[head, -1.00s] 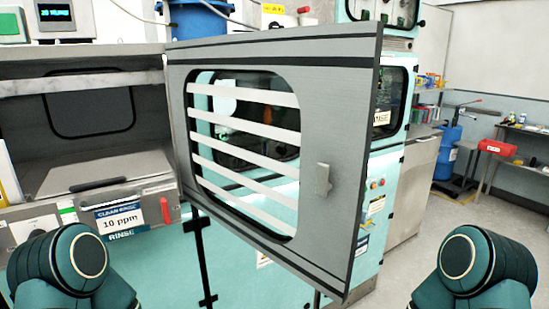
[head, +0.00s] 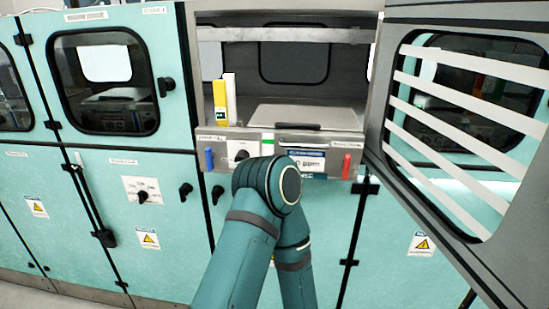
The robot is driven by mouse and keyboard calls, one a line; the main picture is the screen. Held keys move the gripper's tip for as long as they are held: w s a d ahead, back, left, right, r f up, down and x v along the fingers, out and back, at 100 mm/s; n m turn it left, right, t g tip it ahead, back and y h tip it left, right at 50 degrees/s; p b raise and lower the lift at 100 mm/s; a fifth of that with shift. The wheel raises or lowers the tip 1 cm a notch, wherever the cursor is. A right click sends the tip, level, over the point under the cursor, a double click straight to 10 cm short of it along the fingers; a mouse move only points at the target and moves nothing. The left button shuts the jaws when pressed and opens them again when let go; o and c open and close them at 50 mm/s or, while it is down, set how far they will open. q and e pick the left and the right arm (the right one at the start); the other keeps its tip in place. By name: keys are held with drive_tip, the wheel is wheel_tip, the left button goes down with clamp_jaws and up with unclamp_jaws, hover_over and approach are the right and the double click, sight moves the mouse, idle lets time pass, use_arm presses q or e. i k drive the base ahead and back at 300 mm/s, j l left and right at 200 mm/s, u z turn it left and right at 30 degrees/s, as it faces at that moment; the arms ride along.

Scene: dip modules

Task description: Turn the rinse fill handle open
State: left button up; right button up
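The open rinse chamber has a grey front panel (head: 262,140) below its opening. A blue handle (head: 209,158) hangs upright at the panel's left end and a red handle (head: 346,165) stands upright at its right end. A black knob (head: 241,155) sits between them, near the blue handle. The small labels are not readable, so I cannot tell which one is the rinse fill handle. One of my arms, bent at the elbow, rises in front of the panel and partly covers its lower middle. Neither gripper is in view.
A grey windowed door (head: 398,155) with white slats stands swung open at the right. Teal cabinets (head: 100,210) with black knobs line the left. A yellow block (head: 220,100) and a grey lidded box (head: 308,117) are inside the chamber.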

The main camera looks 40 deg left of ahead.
sight(210, 156)
drive_tip(key=k+u, duration=0.15)
drive_tip(key=u, duration=0.15)
drive_tip(key=j+u, duration=0.1)
drive_tip(key=u, duration=1.1)
drive_tip(key=l, duration=0.15)
drive_tip(key=k+j+z, duration=0.2)
drive_tip(key=z, duration=0.25)
drive_tip(key=k+j+z, duration=0.15)
drive_tip(key=z, duration=0.3)
drive_tip(key=i+l+u, duration=0.15)
drive_tip(key=l, duration=0.2)
drive_tip(key=i+l+u, duration=0.15)
drive_tip(key=l, duration=0.25)
drive_tip(key=i+l+u, duration=0.15)
drive_tip(key=l, duration=0.25)
drive_tip(key=l+u, duration=0.15)
drive_tip(key=l, duration=0.25)
